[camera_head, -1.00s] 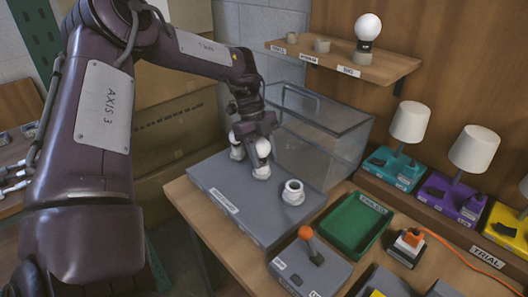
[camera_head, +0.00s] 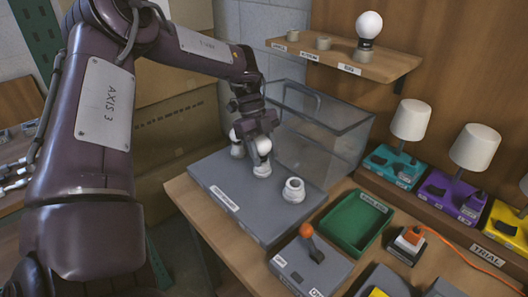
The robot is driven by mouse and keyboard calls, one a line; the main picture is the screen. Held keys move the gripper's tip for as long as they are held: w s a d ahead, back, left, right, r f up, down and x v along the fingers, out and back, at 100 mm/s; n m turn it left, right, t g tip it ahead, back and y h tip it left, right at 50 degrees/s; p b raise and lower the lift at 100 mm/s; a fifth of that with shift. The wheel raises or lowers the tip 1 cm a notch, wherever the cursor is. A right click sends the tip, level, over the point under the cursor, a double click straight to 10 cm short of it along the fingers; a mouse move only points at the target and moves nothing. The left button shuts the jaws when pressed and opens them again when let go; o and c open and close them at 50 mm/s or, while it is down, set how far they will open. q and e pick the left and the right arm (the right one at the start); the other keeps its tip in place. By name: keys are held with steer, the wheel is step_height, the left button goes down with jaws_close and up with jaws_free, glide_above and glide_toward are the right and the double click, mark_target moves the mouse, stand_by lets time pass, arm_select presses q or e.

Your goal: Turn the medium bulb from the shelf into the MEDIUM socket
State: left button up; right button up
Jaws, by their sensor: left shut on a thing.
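My left gripper (camera_head: 258,138) is shut on a white bulb (camera_head: 263,147). The bulb is upright at the middle socket (camera_head: 262,170) of the grey socket board (camera_head: 231,192); I cannot tell how deep it sits. A far-left socket (camera_head: 237,151) has a white bulb (camera_head: 233,136) at it, partly hidden by the gripper. The near-right socket (camera_head: 293,191) is white, round and empty. The shelf (camera_head: 345,62) holds one large white bulb (camera_head: 368,26) at its right end, and its other two holders (camera_head: 322,43) are empty. My right gripper is not in view.
A clear box (camera_head: 322,133) stands close behind the board. A green tray (camera_head: 356,226) and a grey box with an orange-knobbed lever (camera_head: 306,231) are at the front right. Several lamps (camera_head: 410,121) line the right side.

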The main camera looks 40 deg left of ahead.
arm_select(q)
steer(key=shift+m+g, duration=0.3)
steer(key=shift+m, duration=0.4)
steer(key=shift+s+a+m+g+y+p, duration=0.1)
steer(key=shift+m+g+y+p, duration=0.25)
steer(key=shift+m, duration=0.75)
steer(key=shift+r+m+p, duration=0.1)
steer(key=shift+m+p, duration=0.4)
steer(key=shift+p, duration=0.2)
steer(key=shift+m+g+p, duration=0.35)
steer(key=shift+m+p, duration=0.15)
steer(key=shift+p, duration=1.15)
steer(key=o, duration=0.9)
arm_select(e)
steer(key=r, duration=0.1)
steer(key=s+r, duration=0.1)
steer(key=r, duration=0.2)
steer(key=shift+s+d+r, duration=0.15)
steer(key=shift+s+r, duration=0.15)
arm_select(q)
steer(key=shift+o, duration=0.2)
